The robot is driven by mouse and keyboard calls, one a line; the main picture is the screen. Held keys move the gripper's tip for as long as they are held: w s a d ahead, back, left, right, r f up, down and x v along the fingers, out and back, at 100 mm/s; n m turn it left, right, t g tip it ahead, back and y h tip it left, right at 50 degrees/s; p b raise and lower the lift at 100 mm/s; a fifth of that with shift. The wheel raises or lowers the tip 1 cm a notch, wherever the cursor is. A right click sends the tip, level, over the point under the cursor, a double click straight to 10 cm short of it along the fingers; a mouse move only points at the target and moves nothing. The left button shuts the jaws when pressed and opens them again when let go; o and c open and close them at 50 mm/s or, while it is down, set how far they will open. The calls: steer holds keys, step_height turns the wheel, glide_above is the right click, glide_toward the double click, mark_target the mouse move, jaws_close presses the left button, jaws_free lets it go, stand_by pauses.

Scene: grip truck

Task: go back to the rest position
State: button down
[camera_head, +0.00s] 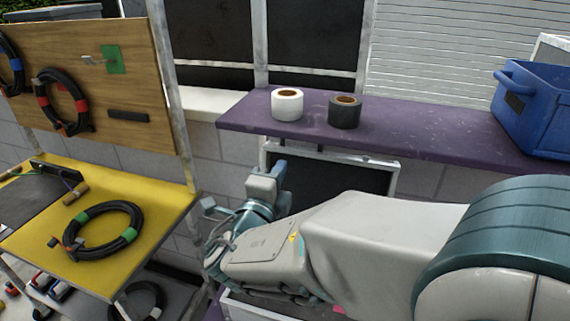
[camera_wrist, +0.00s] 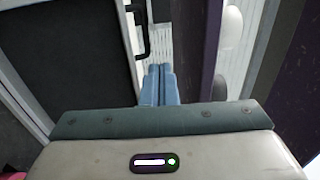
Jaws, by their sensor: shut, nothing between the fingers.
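My gripper (camera_wrist: 158,84) shows in the wrist view with its two blue-grey fingers side by side and touching. It is shut and empty. In the head view my arm reaches from the lower right toward the middle left, and its wrist is below the purple shelf and right of the yellow table. The fingertips are hard to make out in the head view. In the wrist view the fingers point toward a pale ribbed surface, with a dark panel (camera_wrist: 65,60) in a light frame to the left.
A purple shelf (camera_head: 420,133) holds a white tape roll (camera_head: 287,105), a black tape roll (camera_head: 345,113) and a blue crate (camera_head: 540,115). A yellow table (camera_head: 145,255) holds a black cable coil (camera_head: 75,248). More coils hang on a wooden board (camera_head: 110,55). A framed dark panel is behind my arm.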

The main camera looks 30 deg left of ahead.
steer(key=d+f+m+g+h, duration=0.3)
steer(key=d+m+g+h, duration=0.2)
steer(key=d+m, duration=0.95)
steer(key=d+f+m+g+h, duration=0.3)
steer(key=d+m+g+h, duration=0.3)
steer(key=d+m, duration=0.9)
steer(key=s+d+f+m+g+y, duration=0.2)
steer(key=s+d+m+y, duration=0.2)
steer(key=m, duration=0.9)
steer(key=s+d+f+m+g+y, duration=0.2)
steer(key=s+d+m, duration=0.4)
steer(key=m, duration=0.7)
steer(key=shift+s+f+y, duration=0.45)
steer(key=shift+s+y, duration=0.3)
steer(key=shift+y, duration=0.25)
